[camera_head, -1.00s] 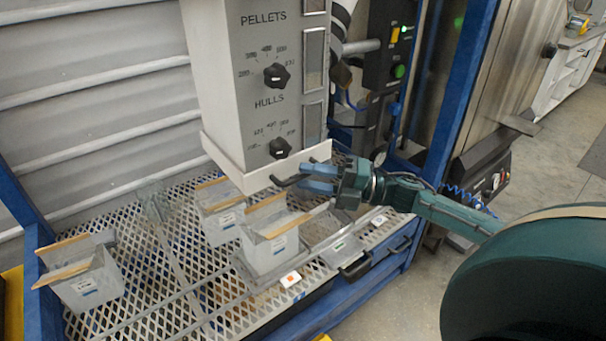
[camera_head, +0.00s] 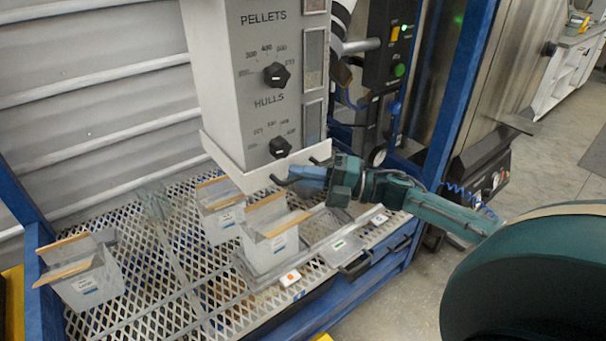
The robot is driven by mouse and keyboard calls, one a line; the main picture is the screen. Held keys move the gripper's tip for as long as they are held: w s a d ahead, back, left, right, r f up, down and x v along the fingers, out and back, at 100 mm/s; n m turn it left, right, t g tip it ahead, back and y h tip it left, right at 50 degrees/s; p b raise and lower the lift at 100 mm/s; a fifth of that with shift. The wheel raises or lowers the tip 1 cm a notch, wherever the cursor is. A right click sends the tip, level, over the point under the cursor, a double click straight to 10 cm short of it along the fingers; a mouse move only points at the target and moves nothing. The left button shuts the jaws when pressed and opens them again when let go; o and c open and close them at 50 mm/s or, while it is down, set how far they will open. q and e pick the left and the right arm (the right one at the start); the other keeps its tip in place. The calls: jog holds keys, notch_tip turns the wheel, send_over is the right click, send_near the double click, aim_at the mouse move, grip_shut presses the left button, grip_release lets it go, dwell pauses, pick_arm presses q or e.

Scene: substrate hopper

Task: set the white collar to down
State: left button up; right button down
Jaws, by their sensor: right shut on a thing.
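The white collar (camera_head: 250,176) is a pale band around the lower end of the grey hopper column (camera_head: 222,90). A dark handle (camera_head: 283,182) sticks out from its right side. My right gripper (camera_head: 312,177) has its blue fingers at this handle and is shut on it. The fingers hide the handle's middle part. The column's bottom opening is hidden behind the collar. My left gripper is not in view.
Below the collar, an open bin (camera_head: 270,248) stands on the mesh deck (camera_head: 160,290), with another bin (camera_head: 219,222) behind it. A third bin (camera_head: 90,284) stands at the left. Two knobs labelled PELLETS (camera_head: 276,75) and HULLS (camera_head: 280,147) are on the column.

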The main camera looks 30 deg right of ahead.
dwell(0.3)
jog(key=shift+f, duration=0.25)
notch_tip(320, 180, down, 4)
jog(key=b, duration=0.2)
jog(key=shift+r+b, duration=0.15)
jog(key=shift+b, duration=0.25)
jog(key=c, duration=1.5)
grip_release()
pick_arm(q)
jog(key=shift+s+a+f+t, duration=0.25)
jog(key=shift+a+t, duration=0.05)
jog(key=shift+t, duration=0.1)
pick_arm(e)
jog(key=shift+r, duration=0.1)
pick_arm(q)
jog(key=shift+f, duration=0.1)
pick_arm(e)
jog(key=shift+d, duration=0.1)
